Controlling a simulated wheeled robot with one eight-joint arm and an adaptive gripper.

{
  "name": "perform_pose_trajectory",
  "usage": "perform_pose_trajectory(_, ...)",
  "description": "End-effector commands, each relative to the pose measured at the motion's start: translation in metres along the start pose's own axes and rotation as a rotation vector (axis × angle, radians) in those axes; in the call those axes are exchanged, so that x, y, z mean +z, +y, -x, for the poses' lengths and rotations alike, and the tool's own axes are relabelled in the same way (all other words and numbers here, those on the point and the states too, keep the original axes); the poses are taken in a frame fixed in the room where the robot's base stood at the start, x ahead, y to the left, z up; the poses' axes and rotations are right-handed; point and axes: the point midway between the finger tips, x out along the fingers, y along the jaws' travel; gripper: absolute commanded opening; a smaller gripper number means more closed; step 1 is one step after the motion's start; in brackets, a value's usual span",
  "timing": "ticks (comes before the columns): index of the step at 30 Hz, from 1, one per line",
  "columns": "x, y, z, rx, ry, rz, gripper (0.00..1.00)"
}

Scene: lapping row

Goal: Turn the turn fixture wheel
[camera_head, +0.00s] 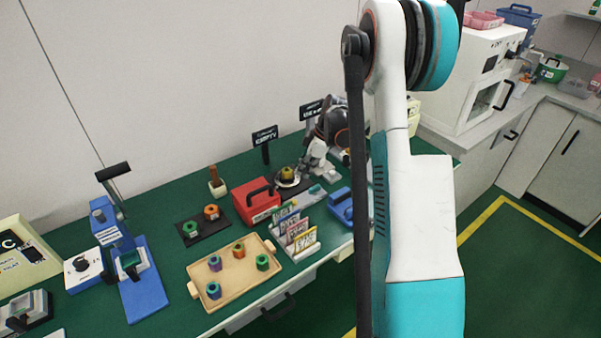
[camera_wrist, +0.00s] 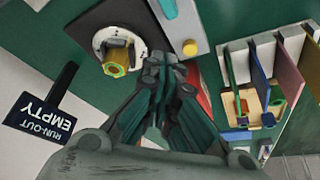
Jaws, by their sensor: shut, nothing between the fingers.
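The turn fixture's wheel looks to be the pale round disc with dark marks (camera_wrist: 103,38), on a dark base. A brass-coloured piece with a green core (camera_wrist: 116,62) sits at its middle. In the head view the fixture (camera_head: 288,184) stands near the back of the green bench. My gripper (camera_wrist: 165,68) is shut and empty. Its fingertips overlap the right edge of the disc in the wrist view; I cannot tell whether they touch it. My wrist hides part of the area behind the fixture in the head view.
A grey unit with a yellow knob (camera_wrist: 190,48) lies beside the fixture. A run-out sign (camera_wrist: 40,112) stands close by. A red box (camera_head: 256,203), a card rack (camera_head: 305,250) and a tray with several coloured pieces (camera_head: 232,287) are nearby on the bench.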

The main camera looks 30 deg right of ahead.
Motion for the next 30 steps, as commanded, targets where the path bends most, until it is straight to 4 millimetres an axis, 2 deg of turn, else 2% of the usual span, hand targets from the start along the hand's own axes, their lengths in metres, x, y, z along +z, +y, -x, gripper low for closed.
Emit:
perform_pose_trajectory(1, 0.001, 0.0, -0.014, 0.0, 0.0, 0.001, 0.0)
perform_pose_trajectory(3, 0.001, 0.0, -0.028, 0.0, 0.0, 0.0, 0.0)
perform_pose_trajectory(11, 0.001, 0.0, -0.078, 0.001, 0.0, -0.001, 0.0)
perform_pose_trajectory(15, -0.021, -0.001, -0.083, 0.0, 0.0, 0.001, 0.0)
perform_pose_trajectory(18, -0.029, 0.0, -0.086, 0.0, 0.0, 0.0, 0.0)
perform_pose_trajectory(30, -0.037, 0.0, -0.087, 0.001, 0.0, -0.002, 0.0)
